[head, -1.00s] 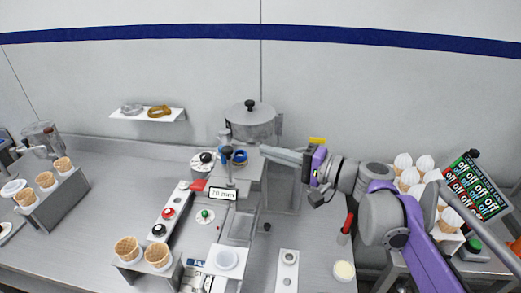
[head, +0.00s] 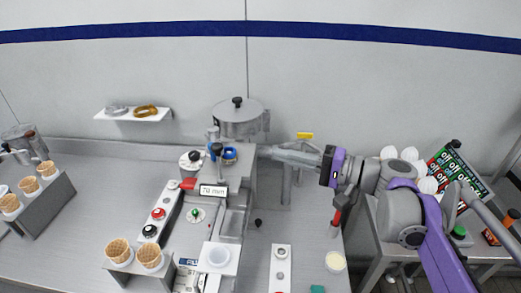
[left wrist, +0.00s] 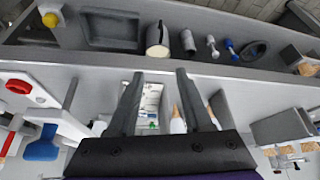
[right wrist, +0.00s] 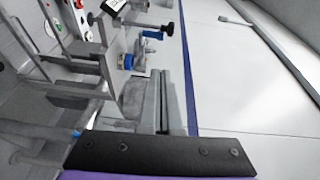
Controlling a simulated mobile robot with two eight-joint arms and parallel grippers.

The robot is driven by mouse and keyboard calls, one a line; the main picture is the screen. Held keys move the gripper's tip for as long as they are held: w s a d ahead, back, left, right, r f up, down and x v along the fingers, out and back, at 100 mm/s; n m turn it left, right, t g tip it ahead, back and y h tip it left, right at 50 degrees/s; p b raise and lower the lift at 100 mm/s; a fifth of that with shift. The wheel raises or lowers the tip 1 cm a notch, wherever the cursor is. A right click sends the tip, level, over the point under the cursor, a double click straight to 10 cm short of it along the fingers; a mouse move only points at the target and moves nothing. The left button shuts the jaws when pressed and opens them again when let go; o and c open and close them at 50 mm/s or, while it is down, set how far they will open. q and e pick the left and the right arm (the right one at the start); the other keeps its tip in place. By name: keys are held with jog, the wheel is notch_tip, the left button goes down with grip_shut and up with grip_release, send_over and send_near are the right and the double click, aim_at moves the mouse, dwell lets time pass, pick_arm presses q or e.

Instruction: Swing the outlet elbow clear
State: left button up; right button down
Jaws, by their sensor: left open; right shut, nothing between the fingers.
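The grey machine (head: 240,190) with a "70 mm" label stands mid-counter, with a lidded pot (head: 238,118) behind it. On its top are a blue ring (head: 230,154) and a grey upright fitting. I cannot tell for certain which part is the outlet elbow; a grey pipe fitting (right wrist: 143,50) beside the blue ring (right wrist: 128,62) may be it. My right gripper (head: 264,152) is shut and empty, its long fingers pointing left at the machine's upper right side. Its fingers (right wrist: 162,80) end close to the fitting; contact is unclear. My left gripper (left wrist: 157,74) is open and empty.
Cones stand in a holder (head: 45,205) at left and near the front (head: 140,265). A red-handled tool (head: 342,203) stands right of the machine. A side table with a sign board (head: 458,175) is at the far right.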

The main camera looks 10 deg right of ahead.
pick_arm(q)
jog(key=r+p, duration=0.1)
jog(key=w+r, duration=0.1)
jog(key=r, duration=0.1)
jog(key=shift+w+p, duration=0.15)
jog(key=shift+p, duration=0.2)
pick_arm(e)
jog(key=w, duration=0.1)
jog(key=w+d+n+g+y, duration=0.1)
jog(key=w, duration=0.1)
jog(key=w+g, duration=0.1)
jog(key=shift+w+d+f+n, duration=0.1)
jog(key=shift+w+d+n, duration=0.05)
jog(key=shift+d+n, duration=0.2)
jog(key=p+x, duration=0.1)
jog(key=x, duration=0.8)
jog(key=shift+a, duration=0.45)
jog(key=a, duration=0.3)
jog(key=shift+s+a+p, duration=0.1)
jog(key=shift+s+p, duration=0.2)
jog(key=shift+s, duration=0.1)
pick_arm(q)
jog(key=shift+w+r, duration=0.3)
jog(key=shift+r, duration=0.3)
jog(key=shift+w+r, duration=0.25)
jog(key=shift+r, duration=0.35)
pick_arm(e)
jog(key=shift+s+a+f, duration=0.1)
jog(key=shift+s+a, duration=0.05)
jog(key=shift+a, duration=0.25)
